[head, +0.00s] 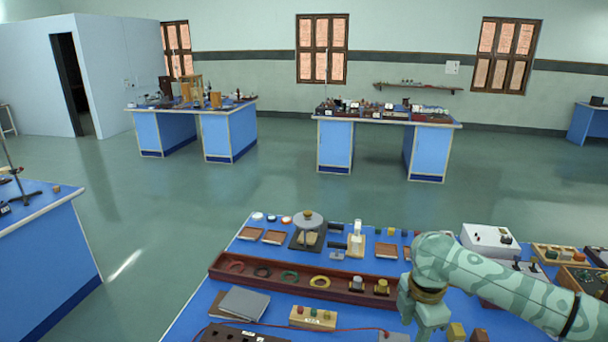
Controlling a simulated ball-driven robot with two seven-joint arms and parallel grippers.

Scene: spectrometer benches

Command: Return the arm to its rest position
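My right arm (500,284), pale green with a darker swirl pattern, comes in from the right edge over the near blue bench (200,312). Its wrist bends downward, and my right gripper (426,318) points down over the front middle of the bench. It hangs at the right end of the long reddish-brown tray. The fingertips are not clear, so I cannot tell whether it is open or holds anything. My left gripper is not in view.
The brown tray (222,262) holds several coloured rings and small weights. A round-topped instrument (308,220), grey books (243,303), a block with coloured knobs (313,318) and a white box (489,240) crowd the bench. Floor behind is clear up to two far benches.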

